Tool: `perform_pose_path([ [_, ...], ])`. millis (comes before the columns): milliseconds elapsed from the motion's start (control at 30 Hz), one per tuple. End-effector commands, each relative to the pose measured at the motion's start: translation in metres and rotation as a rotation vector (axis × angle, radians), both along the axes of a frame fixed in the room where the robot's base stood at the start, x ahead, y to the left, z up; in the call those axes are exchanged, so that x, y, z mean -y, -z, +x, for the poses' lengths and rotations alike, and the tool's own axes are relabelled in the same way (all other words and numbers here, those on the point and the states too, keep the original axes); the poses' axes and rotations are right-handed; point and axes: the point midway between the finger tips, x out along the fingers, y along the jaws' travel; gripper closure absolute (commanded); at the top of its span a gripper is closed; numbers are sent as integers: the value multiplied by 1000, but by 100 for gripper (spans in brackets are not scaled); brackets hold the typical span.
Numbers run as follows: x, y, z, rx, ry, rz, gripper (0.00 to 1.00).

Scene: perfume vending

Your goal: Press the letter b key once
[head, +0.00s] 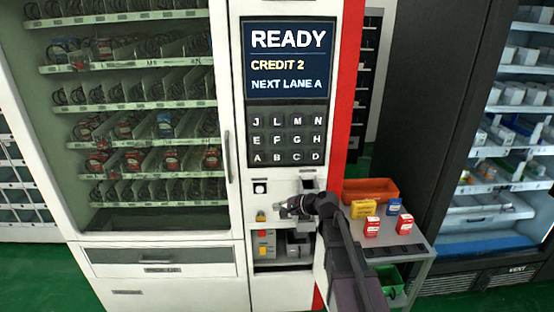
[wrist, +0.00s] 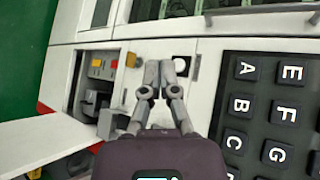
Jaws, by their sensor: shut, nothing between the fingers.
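The letter B key (head: 276,157) is in the bottom row of the dark keypad (head: 288,137), between A and C. It also shows at the right in the wrist view (wrist: 239,106), rotated sideways. My gripper (head: 284,211) is in front of the white panel below the keypad, apart from the B key.
A display (head: 289,60) above the keypad reads READY and CREDIT 2. A grey cart (head: 418,241) at the right holds an orange tray (head: 370,183) and several small boxes. An open panel (wrist: 40,143) stands out at the left in the wrist view.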

Motion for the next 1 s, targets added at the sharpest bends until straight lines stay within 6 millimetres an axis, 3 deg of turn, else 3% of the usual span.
perform_pose_path([
  [200,0,-25,38,-23,112,213,100],
  [500,8,-55,77,-70,238,478,100],
  [700,12,-65,90,-91,279,570,100],
  [1000,14,-67,92,-96,288,590,100],
])
